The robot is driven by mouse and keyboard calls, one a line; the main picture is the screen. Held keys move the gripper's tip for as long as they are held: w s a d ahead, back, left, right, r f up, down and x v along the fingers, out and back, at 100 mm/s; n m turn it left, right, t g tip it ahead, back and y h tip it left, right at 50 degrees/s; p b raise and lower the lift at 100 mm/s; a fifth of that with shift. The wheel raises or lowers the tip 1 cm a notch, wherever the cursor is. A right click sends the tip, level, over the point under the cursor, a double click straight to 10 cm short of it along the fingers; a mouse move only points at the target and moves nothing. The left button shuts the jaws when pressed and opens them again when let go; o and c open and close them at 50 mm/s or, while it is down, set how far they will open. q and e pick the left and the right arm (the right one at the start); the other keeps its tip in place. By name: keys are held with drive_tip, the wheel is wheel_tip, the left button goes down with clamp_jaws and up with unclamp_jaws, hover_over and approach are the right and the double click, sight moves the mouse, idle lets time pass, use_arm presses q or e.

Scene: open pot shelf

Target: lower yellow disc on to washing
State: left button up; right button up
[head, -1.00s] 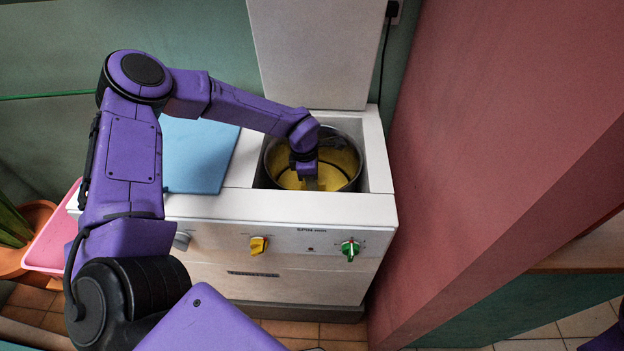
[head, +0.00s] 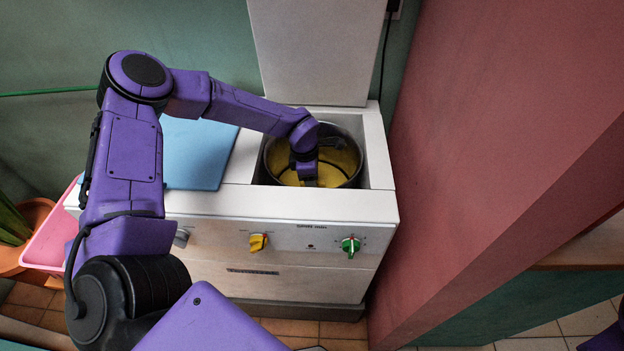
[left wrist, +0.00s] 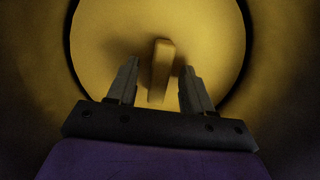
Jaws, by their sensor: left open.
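The yellow disc (head: 342,163) lies down inside the round metal drum (head: 356,142) of the white washing machine (head: 310,207). In the left wrist view the disc (left wrist: 212,38) is a flat round plate with a dark ring around its edge. An upright yellow tab (left wrist: 161,70) stands at its middle. My left gripper (head: 308,182) reaches down into the drum from above. In the left wrist view the left gripper (left wrist: 160,68) is open, with one finger on each side of the tab and gaps showing. Whether the disc touches the washing below cannot be seen. My right gripper is out of view.
A blue lid (head: 198,155) covers the machine's left part. A white panel (head: 315,50) stands upright behind the drum. A yellow knob (head: 258,242) and a green knob (head: 350,246) are on the front. A red wall (head: 480,150) rises close on the right.

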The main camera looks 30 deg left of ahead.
use_arm(q)
wheel_tip(320, 180, up, 11)
drive_tip(key=a+p, duration=0.1)
drive_tip(key=shift+s+a+f, duration=0.15)
drive_tip(key=shift+s+f, duration=0.05)
drive_tip(key=shift+s, duration=0.2)
